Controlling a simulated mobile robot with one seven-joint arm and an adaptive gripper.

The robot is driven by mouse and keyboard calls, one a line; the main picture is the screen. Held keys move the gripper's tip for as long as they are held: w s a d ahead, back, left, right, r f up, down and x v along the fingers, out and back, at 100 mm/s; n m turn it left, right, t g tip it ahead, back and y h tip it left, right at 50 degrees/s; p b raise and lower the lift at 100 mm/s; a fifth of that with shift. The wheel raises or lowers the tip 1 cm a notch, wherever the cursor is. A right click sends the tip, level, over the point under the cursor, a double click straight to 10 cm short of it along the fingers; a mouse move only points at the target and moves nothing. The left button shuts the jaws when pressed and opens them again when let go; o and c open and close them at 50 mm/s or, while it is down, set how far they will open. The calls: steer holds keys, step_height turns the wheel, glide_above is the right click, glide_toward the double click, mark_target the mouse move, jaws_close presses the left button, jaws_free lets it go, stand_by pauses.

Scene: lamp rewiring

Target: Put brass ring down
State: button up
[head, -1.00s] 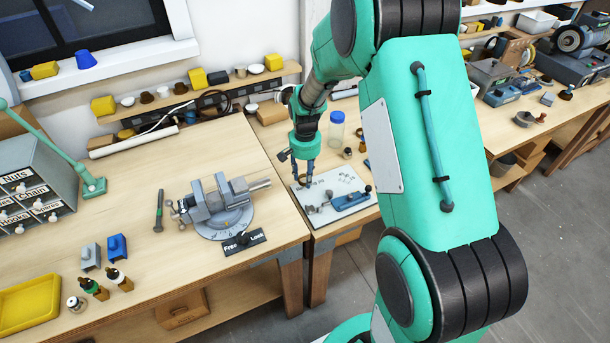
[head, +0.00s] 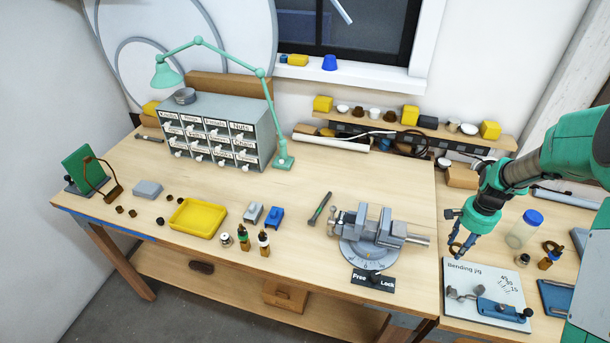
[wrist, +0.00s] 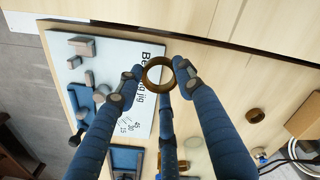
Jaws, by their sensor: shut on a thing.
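A brass ring (wrist: 147,80) sits between the fingertips of my gripper (wrist: 157,76) in the wrist view, gripped at its sides. In the head view my gripper (head: 459,246) hangs over the left back part of the white bending jig board (head: 457,305), with the ring (head: 455,252) small at its tips. The ring appears above the board; the exact gap is hard to tell.
On the board is a blue lever tool (head: 503,311). A vise (head: 380,235) stands on the left bench. Bare wood lies between the vise and the drawer cabinet (head: 215,135).

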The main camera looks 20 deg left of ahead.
steer(key=w+a+r+m+p, duration=0.3)
steer(key=w+a+r+p, duration=0.3)
steer(key=w+a+p, duration=0.5)
step_height(320, 180, up, 3)
steer(key=m+p, duration=0.2)
steer(key=p, duration=0.3)
glide_above(378, 194)
steer(key=shift+w+f, duration=0.1)
steer(key=shift+f, duration=0.1)
steer(key=shift+f+p, duration=0.65)
steer(key=shift+f, duration=2.15)
steer(key=shift+f+p, duration=0.35)
steer(key=shift+f, duration=1.75)
steer(key=shift+f, duration=0.1)
